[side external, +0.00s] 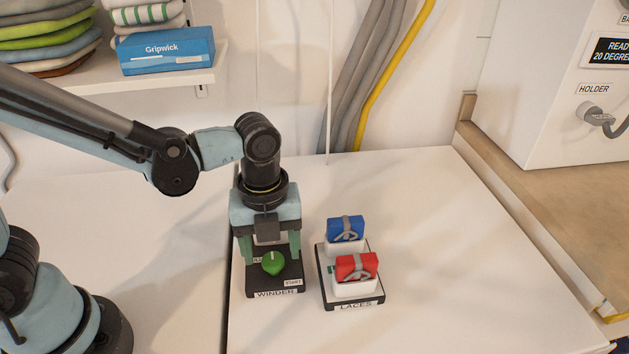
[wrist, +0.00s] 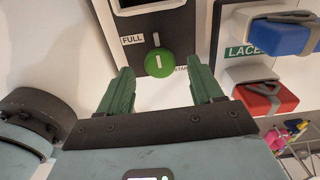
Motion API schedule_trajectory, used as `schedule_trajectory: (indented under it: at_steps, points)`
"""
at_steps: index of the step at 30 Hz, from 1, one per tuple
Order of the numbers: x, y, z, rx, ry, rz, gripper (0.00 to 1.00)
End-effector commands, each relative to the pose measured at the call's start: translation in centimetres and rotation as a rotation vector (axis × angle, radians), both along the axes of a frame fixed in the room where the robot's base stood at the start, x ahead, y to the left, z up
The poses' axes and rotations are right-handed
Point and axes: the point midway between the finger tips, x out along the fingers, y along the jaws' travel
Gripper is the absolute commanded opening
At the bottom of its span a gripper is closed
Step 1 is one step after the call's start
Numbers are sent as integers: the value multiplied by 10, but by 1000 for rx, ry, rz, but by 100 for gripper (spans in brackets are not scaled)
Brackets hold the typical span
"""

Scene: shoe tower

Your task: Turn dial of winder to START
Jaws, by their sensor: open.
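The winder (side external: 275,281) is a dark box on the white table, with a WINDER label on its front and a START label at its right. Its green dial (side external: 273,263) has a white pointer mark. My gripper (side external: 270,256) points down over the winder. In the wrist view its green fingers (wrist: 160,82) are open and spread, one to each side of the dial, with nothing between them. I cannot tell whether they touch the winder.
A LACES stand (side external: 353,303) with a blue pack (side external: 345,229) and a red pack (side external: 357,266) stands just right of the winder. Hoses (side external: 372,75) run down the back wall. A shelf (side external: 150,80) hangs at the upper left. The table is clear farther right.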

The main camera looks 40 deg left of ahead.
Motion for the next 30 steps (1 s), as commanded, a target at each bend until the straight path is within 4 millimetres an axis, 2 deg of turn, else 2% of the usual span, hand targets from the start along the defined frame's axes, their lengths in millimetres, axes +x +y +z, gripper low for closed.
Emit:
schedule_trajectory:
  at_steps: [7,17,20,28,30]
  points:
    - [0,0,-16,0,0,0,66]
    - [0,0,-18,0,0,0,66]
    - [0,0,-18,0,0,0,53]
    - [0,0,-18,0,0,0,12]
    - [0,0,-18,0,0,0,10]
